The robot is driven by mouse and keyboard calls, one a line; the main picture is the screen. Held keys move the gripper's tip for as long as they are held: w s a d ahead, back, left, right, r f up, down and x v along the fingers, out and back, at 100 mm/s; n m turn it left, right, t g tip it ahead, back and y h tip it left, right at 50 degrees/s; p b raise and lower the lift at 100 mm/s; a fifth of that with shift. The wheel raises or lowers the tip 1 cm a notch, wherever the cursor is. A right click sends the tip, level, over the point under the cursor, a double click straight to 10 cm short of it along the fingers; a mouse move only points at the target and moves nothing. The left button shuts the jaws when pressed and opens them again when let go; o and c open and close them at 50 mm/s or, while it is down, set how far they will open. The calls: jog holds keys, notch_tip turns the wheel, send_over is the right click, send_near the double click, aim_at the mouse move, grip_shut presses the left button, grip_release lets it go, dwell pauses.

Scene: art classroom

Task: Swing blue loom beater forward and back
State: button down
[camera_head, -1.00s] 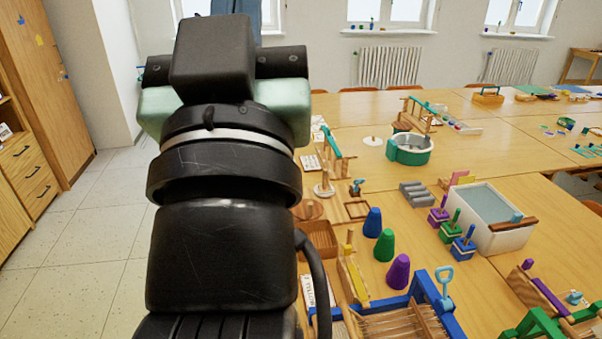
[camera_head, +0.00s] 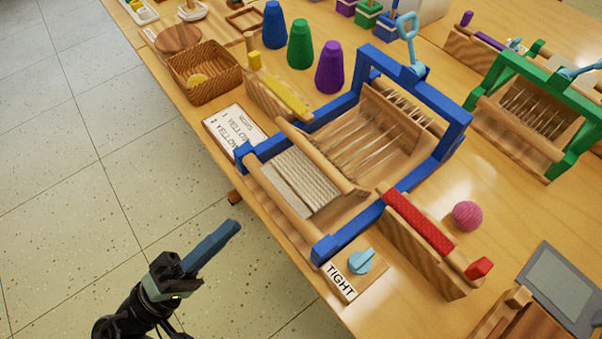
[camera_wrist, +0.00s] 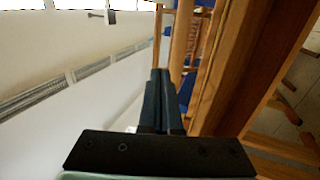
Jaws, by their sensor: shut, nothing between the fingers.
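The blue loom (camera_head: 352,226) lies on the table in the middle of the head view, with pale threads across a wooden bed. A blue upright frame (camera_head: 440,97) stands across its far end, with a light-blue handle (camera_head: 407,45) on top. A wooden bar (camera_head: 322,158) crosses the threads nearer the front. I cannot tell for sure which of these is the beater. My gripper (camera_head: 232,228) is shut and empty, over the floor off the table's front edge, apart from the loom. Its closed fingers also show in the wrist view (camera_wrist: 160,75).
A "TIGHT" card with a light-blue knob (camera_head: 360,261) and a red-topped wooden block (camera_head: 420,222) sit right of the loom. A yellow-topped block (camera_head: 283,95), a white card (camera_head: 235,130) and a basket (camera_head: 205,75) are left. A green loom (camera_head: 520,95) stands behind right. Floor at left is clear.

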jog(key=p, duration=0.1)
send_near(308, 154)
jog(key=x, duration=0.6)
jog(key=shift+w+d+f, duration=0.25)
jog(key=shift+d+f, duration=0.05)
jog(key=shift+f, duration=0.05)
jog(key=shift+w+d+r+p, duration=0.1)
jog(key=shift+d+r+p, duration=0.1)
jog(key=shift+r+p, duration=0.65)
jog(key=w+d+r+g+y+p, duration=0.1)
jog(key=p, duration=0.4)
jog(key=w+d+r+g+y+p, duration=0.1)
jog(key=d+r+y+p, duration=0.1)
jog(key=p, duration=0.3)
jog(key=w+d+r+g+y+p, duration=0.1)
jog(key=d+p, duration=0.1)
jog(key=p, duration=0.3)
jog(key=shift+w+r+g+y, duration=0.15)
jog(key=shift+w+g+y, duration=0.15)
jog(key=shift+g+y, duration=0.1)
jog(key=w+d+f+g+y+p, duration=0.1)
jog(key=w+d+g+y+p, duration=0.2)
jog(key=p, duration=0.7)
jog(key=shift+w+d+f+y, duration=0.3)
jog(key=shift+w+d+y, duration=0.8)
jog(key=shift+d, duration=1)
